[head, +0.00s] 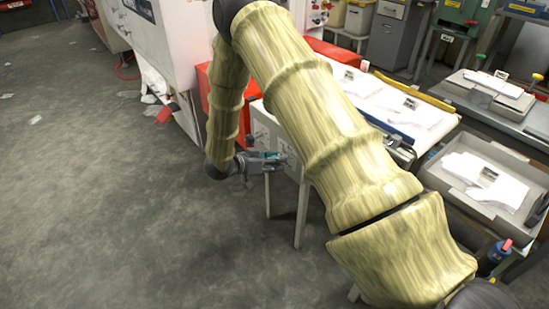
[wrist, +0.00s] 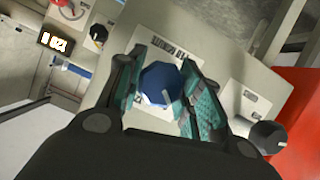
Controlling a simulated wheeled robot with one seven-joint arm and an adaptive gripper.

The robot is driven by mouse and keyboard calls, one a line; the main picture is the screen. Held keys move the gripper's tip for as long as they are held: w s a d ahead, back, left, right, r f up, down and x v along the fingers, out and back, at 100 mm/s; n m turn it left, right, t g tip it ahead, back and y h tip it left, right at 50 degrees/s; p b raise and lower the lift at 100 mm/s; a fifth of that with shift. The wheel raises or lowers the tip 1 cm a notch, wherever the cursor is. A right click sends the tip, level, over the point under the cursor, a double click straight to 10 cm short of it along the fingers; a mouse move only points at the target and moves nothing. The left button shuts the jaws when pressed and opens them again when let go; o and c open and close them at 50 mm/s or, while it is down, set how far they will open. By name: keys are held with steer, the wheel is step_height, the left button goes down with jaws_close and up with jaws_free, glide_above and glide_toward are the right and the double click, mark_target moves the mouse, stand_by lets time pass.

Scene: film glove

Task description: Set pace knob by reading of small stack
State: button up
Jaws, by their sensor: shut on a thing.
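A blue faceted knob (wrist: 157,84) with a pale pointer line sits on a light label plate on a beige panel (wrist: 225,45). My gripper (wrist: 162,72) has its teal-padded fingers on either side of the knob and is shut on it. In the head view my gripper (head: 266,161) is at the side of a pale cabinet, and the knob cannot be made out. White stacks with small tags lie on the table (head: 397,108) and in a grey tray (head: 487,180). I cannot tell which is the small stack; the tags are too small to read.
A black knob (wrist: 267,137) is to the right on the panel, and another dark knob (wrist: 98,35) is at upper left. A lit display (wrist: 55,42) is beside it, its characters unclear. A red bin (head: 340,52) stands behind my arm.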

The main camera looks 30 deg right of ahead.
steer(key=shift+r+n+g+p, duration=0.2)
steer(key=shift+n+g+p, duration=0.35)
steer(key=shift+p, duration=0.4)
steer(key=shift+f+n+g+p, duration=0.15)
steer(key=shift+n+g+p, duration=0.4)
steer(key=shift+n+p, duration=0.5)
steer(key=n+g+h, duration=0.1)
steer(key=n, duration=0.1)
steer(key=n+g+p, duration=0.1)
steer(key=n, duration=0.1)
steer(key=shift+f+h, duration=0.1)
steer(key=shift+h, duration=0.3)
steer(key=o, duration=1)
steer(key=shift+o, duration=0.2)
steer(key=shift+a, duration=0.1)
steer(key=v, duration=1.1)
steer(key=shift+w+a, duration=0.25)
steer(key=shift+a, duration=0.15)
